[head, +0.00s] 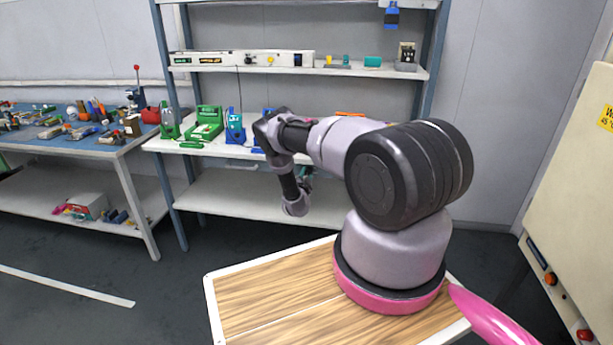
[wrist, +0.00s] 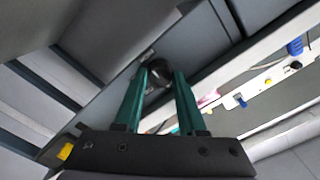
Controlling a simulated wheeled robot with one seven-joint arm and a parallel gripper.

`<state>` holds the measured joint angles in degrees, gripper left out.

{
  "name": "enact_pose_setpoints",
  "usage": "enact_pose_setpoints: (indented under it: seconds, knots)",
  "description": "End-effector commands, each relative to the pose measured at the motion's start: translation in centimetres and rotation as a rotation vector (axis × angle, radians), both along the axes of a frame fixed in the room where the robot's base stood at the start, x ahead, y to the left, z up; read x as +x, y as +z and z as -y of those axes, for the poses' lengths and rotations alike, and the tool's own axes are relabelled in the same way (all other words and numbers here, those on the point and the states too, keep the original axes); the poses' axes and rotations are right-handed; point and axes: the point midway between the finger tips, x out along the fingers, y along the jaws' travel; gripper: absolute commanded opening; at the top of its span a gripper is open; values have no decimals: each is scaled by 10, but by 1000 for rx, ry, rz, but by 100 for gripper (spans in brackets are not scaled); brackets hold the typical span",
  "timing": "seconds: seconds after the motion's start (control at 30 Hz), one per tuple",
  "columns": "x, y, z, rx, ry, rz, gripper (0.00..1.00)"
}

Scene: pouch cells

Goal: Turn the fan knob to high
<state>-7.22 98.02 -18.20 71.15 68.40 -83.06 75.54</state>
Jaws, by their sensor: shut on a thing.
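A dark round knob (wrist: 158,70) sits between the tips of the two green fingers of my gripper (wrist: 161,78) in the wrist view. The fingers close on its sides. The knob is on a grey surface, and any setting mark on it is too small or hidden to read. In the head view my arm reaches toward the shelf unit; the gripper is mostly hidden behind the wrist, and I cannot make out the knob there.
A grey shelf unit (head: 320,70) stands behind my arm, with a long white panel (head: 240,58) on its upper shelf. Green and blue devices (head: 235,127) stand on the middle shelf. A cluttered bench (head: 140,140) is at left. A beige cabinet (head: 575,180) is at right.

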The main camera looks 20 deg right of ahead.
Motion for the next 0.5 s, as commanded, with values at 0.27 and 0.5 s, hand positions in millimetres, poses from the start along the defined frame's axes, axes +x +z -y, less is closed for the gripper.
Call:
enact_pose_setpoints:
  seconds: [0.27,0.5]
  knots:
    - [-1,-2,-1,2,-1,-4,47]
    - [-1,-1,0,0,-1,-2,70]
